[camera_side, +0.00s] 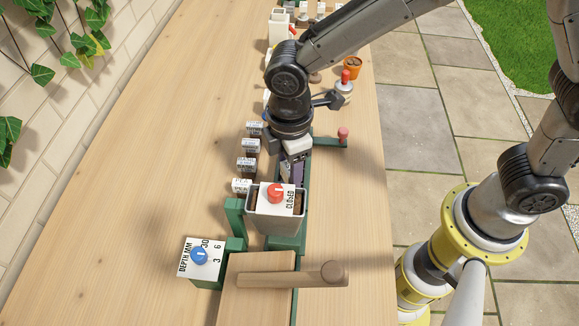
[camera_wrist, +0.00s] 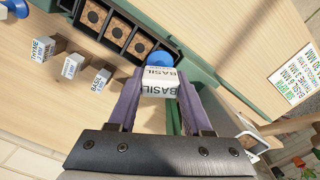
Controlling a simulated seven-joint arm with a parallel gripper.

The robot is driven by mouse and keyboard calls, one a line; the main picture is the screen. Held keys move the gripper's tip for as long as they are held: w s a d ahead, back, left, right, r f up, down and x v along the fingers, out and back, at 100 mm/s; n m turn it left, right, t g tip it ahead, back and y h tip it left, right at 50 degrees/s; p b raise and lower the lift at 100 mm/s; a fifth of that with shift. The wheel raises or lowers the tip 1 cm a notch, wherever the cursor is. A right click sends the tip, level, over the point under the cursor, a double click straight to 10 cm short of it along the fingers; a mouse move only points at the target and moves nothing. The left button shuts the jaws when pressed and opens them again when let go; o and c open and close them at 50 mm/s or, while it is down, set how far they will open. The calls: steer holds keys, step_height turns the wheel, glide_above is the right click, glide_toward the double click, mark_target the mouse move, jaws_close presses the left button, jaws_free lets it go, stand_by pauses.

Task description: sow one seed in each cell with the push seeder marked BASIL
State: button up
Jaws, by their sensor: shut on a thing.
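My gripper (camera_wrist: 160,100) is shut on the white push seeder marked BASIL (camera_wrist: 158,84) in the wrist view, with a purple finger on each side. A round blue part (camera_wrist: 162,60) shows at the seeder's far end. A black cell tray (camera_wrist: 127,18) lies beyond it, its cells filled with brown soil, several with a dark round hole in the middle. The blue part overlaps the tray's near end in the picture; I cannot tell whether they touch. In the side view my gripper (camera_side: 293,172) is low over the green frame, and the arm and a hopper hide most of the seeder and tray.
A hopper marked CLOSED (camera_side: 264,226) with a red knob stands in front. A DEPTH MM box (camera_side: 198,262) and a wooden block (camera_side: 255,289) with a handle are nearer. Labelled seed markers (camera_side: 246,164) line the left. A printed card (camera_wrist: 297,80) lies right. The table's left is clear.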

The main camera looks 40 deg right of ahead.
stand_by(0.4)
steer(key=shift+r, duration=1.45)
steer(key=shift+w+d+f, duration=0.45)
steer(key=shift+w+d, duration=0.2)
steer(key=shift+d, duration=0.05)
steer(key=shift+w+d+f, duration=0.4)
steer(key=shift+w+d, duration=0.25)
steer(key=shift+f, duration=0.65)
stand_by(0.3)
steer(key=shift+r, duration=1.5)
